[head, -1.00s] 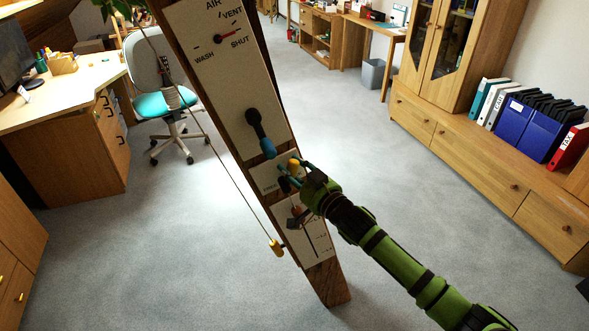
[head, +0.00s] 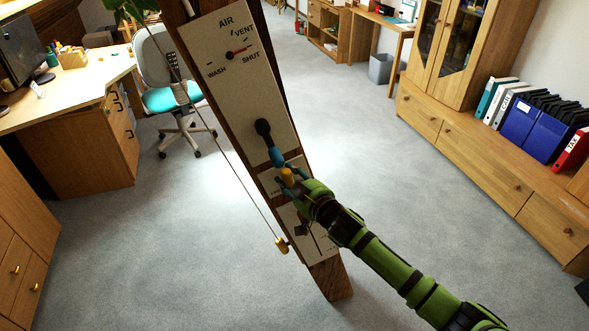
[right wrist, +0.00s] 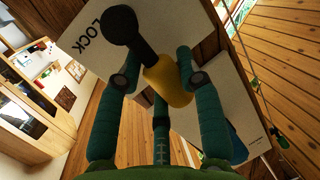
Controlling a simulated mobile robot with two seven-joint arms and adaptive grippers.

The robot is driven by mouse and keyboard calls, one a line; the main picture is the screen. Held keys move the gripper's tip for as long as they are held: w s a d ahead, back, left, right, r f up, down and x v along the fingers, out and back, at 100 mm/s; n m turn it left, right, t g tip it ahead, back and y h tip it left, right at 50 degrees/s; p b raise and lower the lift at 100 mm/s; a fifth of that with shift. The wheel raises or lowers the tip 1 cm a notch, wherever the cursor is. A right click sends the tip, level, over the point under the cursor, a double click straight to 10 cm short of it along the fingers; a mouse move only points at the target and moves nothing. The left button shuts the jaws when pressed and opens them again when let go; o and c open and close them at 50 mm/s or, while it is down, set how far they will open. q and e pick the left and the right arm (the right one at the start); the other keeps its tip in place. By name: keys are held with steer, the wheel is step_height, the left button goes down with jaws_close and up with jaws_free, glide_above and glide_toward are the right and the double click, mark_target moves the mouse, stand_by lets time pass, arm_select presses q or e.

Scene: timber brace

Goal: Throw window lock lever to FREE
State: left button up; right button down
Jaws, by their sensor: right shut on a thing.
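The window lock lever has a black pivot and arm (right wrist: 138,38) and a yellow grip (right wrist: 170,82). The word LOCK stands on the white plate (right wrist: 88,42) beside its pivot. In the head view the yellow grip (head: 287,174) shows low on the slanting timber brace (head: 331,281). My right gripper (head: 288,178) is shut on the grip, with teal fingers on both sides of it in the right wrist view (right wrist: 156,78). My left gripper is out of view.
A black lever with a blue grip (head: 276,156) sits just above my right gripper. Higher up is an AIR dial (head: 230,54) with a red-hubbed pointer.

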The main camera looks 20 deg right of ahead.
mark_target(270, 178)
steer(key=shift+w+a+r+n+h+p, duration=0.15)
steer(key=shift+r+n+p, duration=0.15)
steer(key=shift+r+n, duration=0.15)
steer(key=shift+w+a+r+n+h+p, duration=0.15)
steer(key=shift+r+n+p, duration=0.15)
steer(key=shift+n, duration=0.15)
steer(key=shift+s+a+f+n+h+p, duration=0.1)
steer(key=shift+a+f+n+h+p, duration=0.1)
steer(key=shift+a+n+p, duration=0.25)
steer(key=shift+a+f+n+h+p, duration=0.1)
steer(key=shift+a+n+h, duration=0.1)
steer(key=shift+n, duration=0.35)
steer(key=shift+a+f+n+g+h, duration=0.35)
steer(key=shift+a+n, duration=0.25)
steer(key=shift+n, duration=0.5)
steer(key=shift+a+f+n+h+p, duration=0.15)
steer(key=shift+f+n+h+p, duration=0.2)
steer(key=shift+n, duration=0.15)
steer(key=shift+s+a, duration=0.1)
steer(key=c, duration=0.8)
jaws_free()
steer(key=shift+o, duration=0.2)
steer(key=shift+a+f, duration=0.15)
steer(key=shift+a, duration=0.05)
steer(key=shift+s+d+f, duration=0.1)
steer(key=shift+s, duration=0.05)
